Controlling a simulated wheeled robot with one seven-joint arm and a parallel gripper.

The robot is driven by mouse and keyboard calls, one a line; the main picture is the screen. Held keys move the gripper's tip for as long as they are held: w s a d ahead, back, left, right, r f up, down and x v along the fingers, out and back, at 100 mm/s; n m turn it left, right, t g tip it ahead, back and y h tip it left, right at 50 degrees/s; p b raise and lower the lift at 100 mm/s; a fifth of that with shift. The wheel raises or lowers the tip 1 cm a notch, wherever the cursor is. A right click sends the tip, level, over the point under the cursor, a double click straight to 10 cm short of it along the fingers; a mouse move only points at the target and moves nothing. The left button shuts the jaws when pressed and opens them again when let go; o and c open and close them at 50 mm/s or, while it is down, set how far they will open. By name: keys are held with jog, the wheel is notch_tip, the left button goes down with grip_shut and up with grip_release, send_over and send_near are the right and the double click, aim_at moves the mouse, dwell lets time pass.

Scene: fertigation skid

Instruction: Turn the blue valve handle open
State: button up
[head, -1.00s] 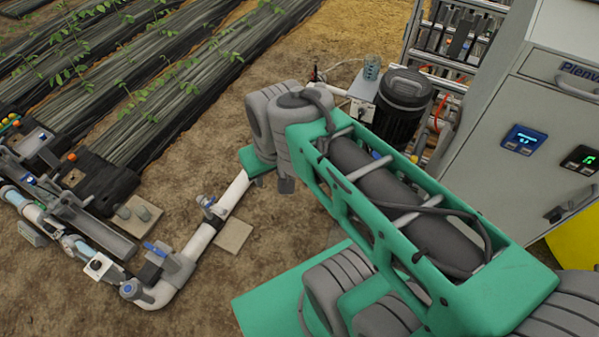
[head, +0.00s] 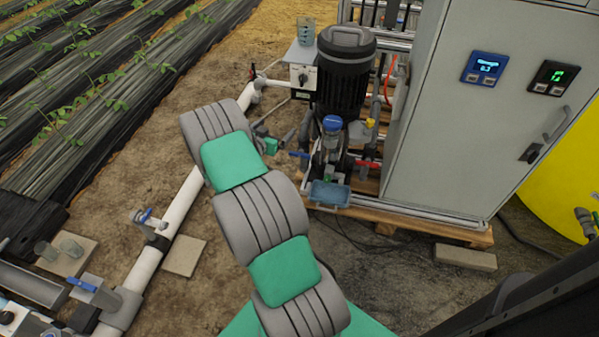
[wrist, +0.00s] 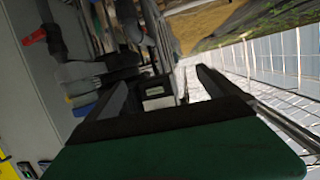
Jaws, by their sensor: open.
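A blue valve handle (head: 300,155) shows on the pipework at the foot of the black pump in the head view. In the wrist view, a blue patch (wrist: 85,109) lies beside the left finger; I cannot tell if it is this handle. My gripper (wrist: 162,77) has its two dark fingers spread in the wrist view, with nothing seen held between them. In the head view my arm hides most of the gripper; a small green part shows just left of the handle. Contact with the handle cannot be made out.
A red handle (head: 368,164) and a blue tray (head: 330,194) are close to the blue handle. The black pump (head: 345,75) and grey cabinet (head: 490,110) stand behind and right.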

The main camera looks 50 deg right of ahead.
notch_tip(320, 180, down, 10)
jog(key=s+d+h+b, duration=0.1)
jog(key=s+d+b, duration=0.2)
jog(key=n+t+h+b, duration=0.1)
jog(key=n+t+b, duration=0.1)
jog(key=t+b, duration=0.1)
send_near(299, 156)
jog(key=x, duration=0.3)
jog(key=b+x, duration=0.1)
jog(key=x, duration=0.6)
jog(key=shift+d+r, duration=0.15)
jog(key=shift+d, duration=0.25)
jog(key=shift+c, duration=0.2)
jog(key=c, duration=1.3)
